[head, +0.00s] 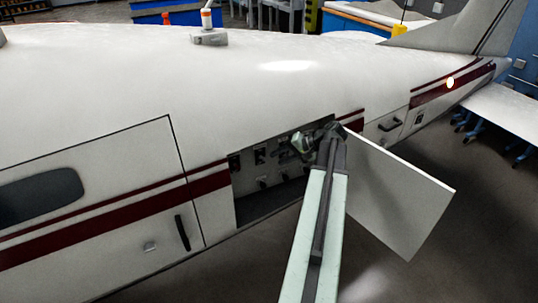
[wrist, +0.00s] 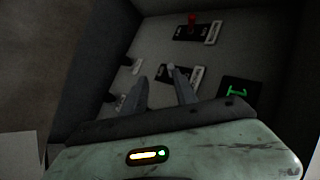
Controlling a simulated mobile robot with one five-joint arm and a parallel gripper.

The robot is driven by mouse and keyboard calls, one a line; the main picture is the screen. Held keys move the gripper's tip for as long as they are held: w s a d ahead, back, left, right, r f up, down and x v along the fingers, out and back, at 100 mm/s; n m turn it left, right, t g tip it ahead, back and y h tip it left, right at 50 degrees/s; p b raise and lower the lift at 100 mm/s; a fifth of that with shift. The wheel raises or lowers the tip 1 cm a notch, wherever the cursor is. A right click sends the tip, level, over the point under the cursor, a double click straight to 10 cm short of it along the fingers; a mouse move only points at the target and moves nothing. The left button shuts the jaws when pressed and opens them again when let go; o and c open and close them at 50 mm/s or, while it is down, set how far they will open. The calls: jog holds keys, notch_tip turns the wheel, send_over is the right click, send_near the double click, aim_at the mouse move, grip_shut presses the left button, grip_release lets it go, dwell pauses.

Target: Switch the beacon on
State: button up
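An open panel bay (head: 270,165) in the side of the white aircraft holds rows of switches. My gripper (head: 318,140) reaches into its right part. In the wrist view, my gripper (wrist: 160,75) is open, its two fingers apart and pointing at the panel. A toggle switch with a pale tip (wrist: 171,67) shows close by the right fingertip; I cannot tell whether they touch. A red-tipped switch (wrist: 192,20) sits above it on a black plate. The labels are too small to read, so I cannot tell which switch is the beacon's.
The bay's open door (head: 398,195) hangs out to the right of my arm. A black plate with a green figure (wrist: 237,92) is right of the fingers. More switches (wrist: 128,65) line the left. An orange-and-white fitting (head: 207,18) stands on the fuselage; a lamp (head: 450,82) glows near the tail.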

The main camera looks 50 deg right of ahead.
jog(key=s+d, duration=0.3)
jog(key=s, duration=0.5)
